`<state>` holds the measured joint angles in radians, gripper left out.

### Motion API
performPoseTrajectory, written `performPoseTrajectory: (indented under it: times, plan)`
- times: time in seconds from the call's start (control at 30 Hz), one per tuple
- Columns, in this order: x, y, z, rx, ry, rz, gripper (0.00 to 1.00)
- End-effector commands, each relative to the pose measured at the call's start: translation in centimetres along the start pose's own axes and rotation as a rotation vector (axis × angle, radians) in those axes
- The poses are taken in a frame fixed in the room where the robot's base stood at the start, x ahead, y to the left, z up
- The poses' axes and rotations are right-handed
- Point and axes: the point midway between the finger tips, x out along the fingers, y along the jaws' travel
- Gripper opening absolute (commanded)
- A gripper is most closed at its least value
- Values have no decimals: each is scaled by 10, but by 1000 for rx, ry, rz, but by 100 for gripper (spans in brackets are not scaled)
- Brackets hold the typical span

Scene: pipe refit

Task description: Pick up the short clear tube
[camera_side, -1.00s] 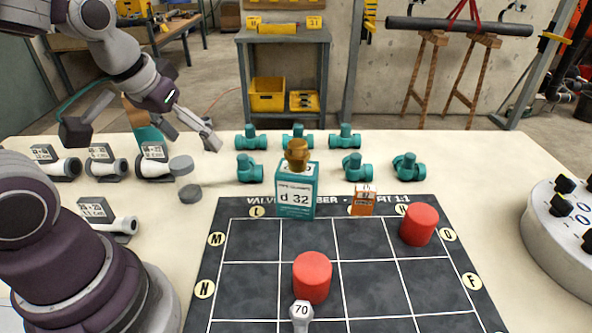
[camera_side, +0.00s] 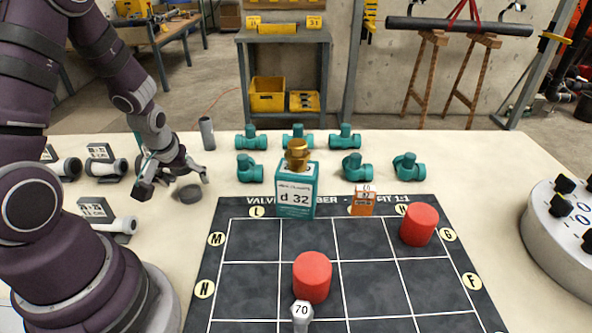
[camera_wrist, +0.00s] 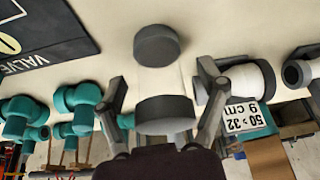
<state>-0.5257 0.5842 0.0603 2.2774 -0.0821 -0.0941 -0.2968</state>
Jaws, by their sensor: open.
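The short clear tube (camera_wrist: 160,80) has a dark grey cap at each end, and its see-through wall is hardly visible. It appears to stand upright on the bench, left of the dark mat. In the side view its lower cap (camera_side: 190,194) shows, while the upper part is hidden behind my gripper (camera_side: 175,182). In the wrist view my gripper (camera_wrist: 163,88) is open, with one finger on each side of the tube near its closer cap (camera_wrist: 165,113). I see no clear contact.
White pipes with size labels (camera_wrist: 248,115) lie beside the tube, close to one finger. Teal valves (camera_side: 250,168) stand to the right. A grey cylinder (camera_side: 207,133) stands behind my gripper. The dark mat (camera_side: 250,285) holds red cylinders (camera_side: 312,277).

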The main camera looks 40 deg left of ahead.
Motion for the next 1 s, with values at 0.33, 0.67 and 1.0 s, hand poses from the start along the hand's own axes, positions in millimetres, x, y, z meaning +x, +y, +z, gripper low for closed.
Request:
performPoseTrajectory:
  times: [0.33,0.67,1.0]
  plan:
    - [11,0,0,1,1,1,72]
    - [11,0,0,1,1,1,29]
    - [11,0,0,1,0,0,4]
